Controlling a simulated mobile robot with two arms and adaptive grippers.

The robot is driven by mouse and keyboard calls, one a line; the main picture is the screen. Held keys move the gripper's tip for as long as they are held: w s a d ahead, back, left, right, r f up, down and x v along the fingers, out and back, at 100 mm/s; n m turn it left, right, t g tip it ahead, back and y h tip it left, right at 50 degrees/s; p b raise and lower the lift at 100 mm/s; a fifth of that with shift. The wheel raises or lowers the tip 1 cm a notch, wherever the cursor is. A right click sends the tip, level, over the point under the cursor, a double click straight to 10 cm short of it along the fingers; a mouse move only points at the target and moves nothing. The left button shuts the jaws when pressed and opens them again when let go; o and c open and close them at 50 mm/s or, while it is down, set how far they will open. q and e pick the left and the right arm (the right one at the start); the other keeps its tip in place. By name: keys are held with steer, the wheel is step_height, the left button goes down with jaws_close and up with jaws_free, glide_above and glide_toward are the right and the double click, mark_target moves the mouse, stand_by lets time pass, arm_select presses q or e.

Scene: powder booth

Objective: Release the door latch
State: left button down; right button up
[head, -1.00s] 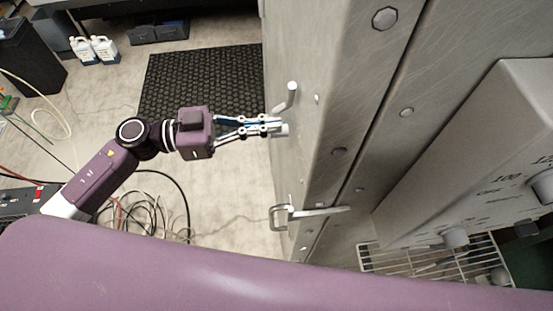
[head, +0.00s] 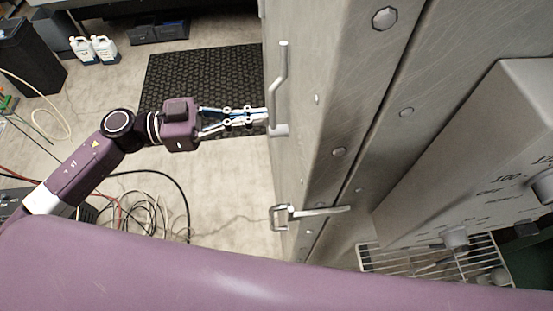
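A grey cranked lever handle (head: 282,70) stands on the metal door (head: 310,165), running up from its mount near the door's left edge. A second metal latch lever (head: 322,211) lies lower on the door, its end at a squared loop at the left edge. My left gripper (head: 267,117) is just left of the upper handle's lower part, pointing right. Its fingers converge towards the tips; whether they touch the handle or are closed cannot be told. My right gripper is not in view.
A grey control box (head: 480,150) with knobs juts out at the right, above a wire rack (head: 440,262). A black mat (head: 195,75) lies on the floor behind my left gripper. Loose cables (head: 150,210) lie on the floor at the left. White jugs (head: 95,50) stand at upper left.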

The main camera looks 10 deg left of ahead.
arm_select(q)
steer(key=s+v, duration=0.1)
steer(key=v, duration=0.6)
steer(key=shift+s, duration=0.3)
stand_by(0.3)
